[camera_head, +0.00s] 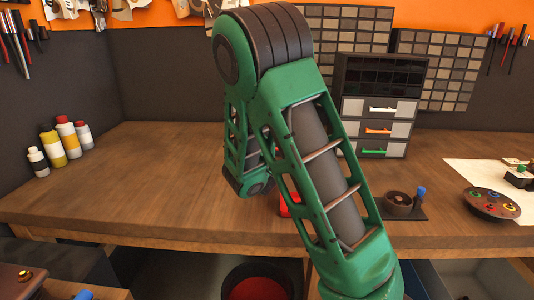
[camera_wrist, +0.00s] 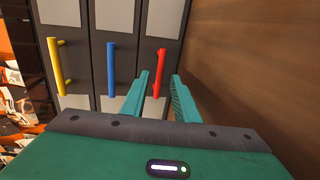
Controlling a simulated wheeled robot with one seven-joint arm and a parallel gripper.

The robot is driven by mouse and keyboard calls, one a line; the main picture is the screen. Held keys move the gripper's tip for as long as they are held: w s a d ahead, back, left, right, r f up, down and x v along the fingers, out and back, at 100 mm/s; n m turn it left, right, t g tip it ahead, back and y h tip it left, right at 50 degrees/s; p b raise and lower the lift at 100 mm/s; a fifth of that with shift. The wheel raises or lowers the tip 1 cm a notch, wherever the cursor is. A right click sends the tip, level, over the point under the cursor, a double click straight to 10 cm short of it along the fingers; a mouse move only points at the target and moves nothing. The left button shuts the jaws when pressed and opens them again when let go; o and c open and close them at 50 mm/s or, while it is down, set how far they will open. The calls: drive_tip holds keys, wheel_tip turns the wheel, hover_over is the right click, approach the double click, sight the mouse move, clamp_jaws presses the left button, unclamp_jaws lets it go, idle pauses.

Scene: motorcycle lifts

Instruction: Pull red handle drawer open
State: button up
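The red handle (camera_wrist: 160,73) is a bar on the rightmost dark drawer front (camera_wrist: 162,18) in the wrist view. My gripper (camera_wrist: 161,77) is open, with its two teal fingers apart. In the picture the red handle lies between the fingertips, and the left finger is close beside it. I cannot tell how much depth is left between them or whether they touch. The drawer looks shut. In the head view my green arm hides the gripper, and I cannot pick out this drawer there.
A blue handle (camera_wrist: 111,70) and a yellow handle (camera_wrist: 56,66) sit on neighbouring drawers to the left. A brown wooden surface (camera_wrist: 250,60) runs close along the right. In the head view, a small drawer unit (camera_head: 347,107) and several bottles (camera_head: 67,139) stand on the workbench (camera_head: 150,190).

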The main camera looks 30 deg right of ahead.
drive_tip(key=shift+x, duration=1.75)
